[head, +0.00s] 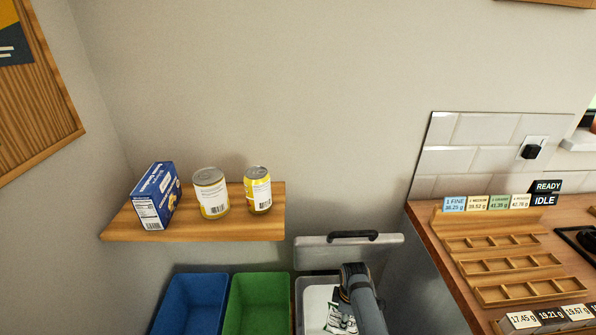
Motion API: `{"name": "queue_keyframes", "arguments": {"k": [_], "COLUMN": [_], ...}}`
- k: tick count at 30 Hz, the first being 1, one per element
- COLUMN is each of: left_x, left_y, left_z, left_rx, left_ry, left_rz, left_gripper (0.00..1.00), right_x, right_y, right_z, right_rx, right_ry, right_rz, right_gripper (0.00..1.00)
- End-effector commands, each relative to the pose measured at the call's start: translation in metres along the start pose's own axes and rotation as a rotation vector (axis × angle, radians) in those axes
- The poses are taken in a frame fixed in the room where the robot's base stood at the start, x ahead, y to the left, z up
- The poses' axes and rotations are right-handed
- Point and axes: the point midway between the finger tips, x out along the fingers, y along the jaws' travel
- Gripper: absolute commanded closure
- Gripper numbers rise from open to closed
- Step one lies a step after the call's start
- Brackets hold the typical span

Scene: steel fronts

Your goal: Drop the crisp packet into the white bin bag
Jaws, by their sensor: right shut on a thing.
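The crisp packet (338,319), white and green, shows at the bottom of the head view, below the end of my right arm. My right gripper (345,304) is shut on it; the arm hides part of the packet and the fingertips. The packet is over the opening of the bin with the white bin bag (315,301), at the lower middle. How high it is above the bag I cannot tell. My left gripper is not in view.
The bin's lid (385,254) stands open behind my right arm. A green bin (258,300) and a blue bin (192,303) stand to the left. A wooden shelf (190,232) above holds a blue box (156,197) and two cans. A wooden counter (440,247) is at the right.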

Motion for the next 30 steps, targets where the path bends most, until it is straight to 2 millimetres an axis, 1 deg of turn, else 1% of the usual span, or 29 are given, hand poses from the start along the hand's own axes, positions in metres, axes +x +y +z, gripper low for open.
{"name": "queue_keyframes", "arguments": {"k": [6, 7, 12, 20, 23, 26, 30], "left_x": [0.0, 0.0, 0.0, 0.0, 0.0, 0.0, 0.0], "left_y": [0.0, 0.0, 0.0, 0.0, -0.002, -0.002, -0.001], "left_z": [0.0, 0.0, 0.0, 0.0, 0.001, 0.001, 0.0], "left_rx": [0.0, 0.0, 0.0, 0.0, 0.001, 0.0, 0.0], "left_ry": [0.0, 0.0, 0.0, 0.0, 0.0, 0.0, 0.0], "left_rz": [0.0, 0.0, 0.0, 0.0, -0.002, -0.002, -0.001], "left_gripper": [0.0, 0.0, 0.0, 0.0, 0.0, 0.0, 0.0], "right_x": [-0.001, -0.001, -0.001, -0.001, -0.006, -0.022, -0.05], "right_y": [0.0, 0.0, 0.0, 0.0, 0.001, 0.001, 0.001], "right_z": [0.0, 0.0, 0.0, 0.0, -0.001, -0.001, -0.001], "right_rx": [0.0, 0.0, 0.0, 0.0, 0.0, 0.0, 0.0], "right_ry": [0.0, 0.0, 0.0, 0.0, 0.001, 0.002, 0.003], "right_rz": [0.0, 0.0, 0.0, 0.0, 0.002, 0.003, 0.003], "right_gripper": [0.88, 0.6, 0.37, 0.36, 0.36, 0.36, 0.36]}}
